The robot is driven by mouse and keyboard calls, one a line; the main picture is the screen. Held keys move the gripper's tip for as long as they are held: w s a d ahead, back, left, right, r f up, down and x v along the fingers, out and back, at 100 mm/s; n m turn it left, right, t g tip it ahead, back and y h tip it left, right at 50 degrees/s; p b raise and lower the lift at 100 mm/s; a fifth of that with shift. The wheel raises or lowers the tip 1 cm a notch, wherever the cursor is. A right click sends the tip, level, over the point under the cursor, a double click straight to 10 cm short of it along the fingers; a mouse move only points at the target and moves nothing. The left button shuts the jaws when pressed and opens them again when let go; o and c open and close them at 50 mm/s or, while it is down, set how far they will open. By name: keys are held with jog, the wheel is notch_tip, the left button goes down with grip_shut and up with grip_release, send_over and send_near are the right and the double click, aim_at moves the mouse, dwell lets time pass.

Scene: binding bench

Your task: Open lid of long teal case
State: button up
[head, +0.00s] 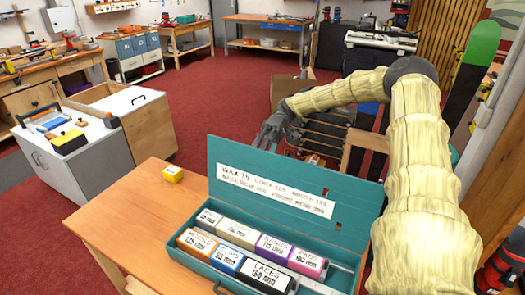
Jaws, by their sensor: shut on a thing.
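The long teal case (192,262) stands on the wooden bench with its lid (350,212) raised up at the back. The lid's inner face, with a white printed label (275,190), faces me. Several labelled boxes lie in two rows inside the case, among them a purple one (272,247), an orange one (197,243) and a black one (268,276). My gripper (266,143) is at the lid's upper edge, left of its middle, and is shut on the lid. The fingertips are small and partly hidden there.
A small yellow block (173,174) lies on the wooden bench (130,215) left of the case. The bench surface left of the case is otherwise clear. A grey cabinet (85,160) stands farther left, across red carpet (205,110).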

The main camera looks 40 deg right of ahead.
jog(key=shift+s+a+f, duration=0.1)
jog(key=shift+s+f, duration=0.05)
jog(key=shift+s, duration=0.05)
jog(key=shift+w, duration=0.1)
jog(key=v, duration=0.8)
dwell(0.4)
jog(key=shift+a+r, duration=0.3)
jog(key=shift+r, duration=0.05)
jog(key=shift+c, duration=0.2)
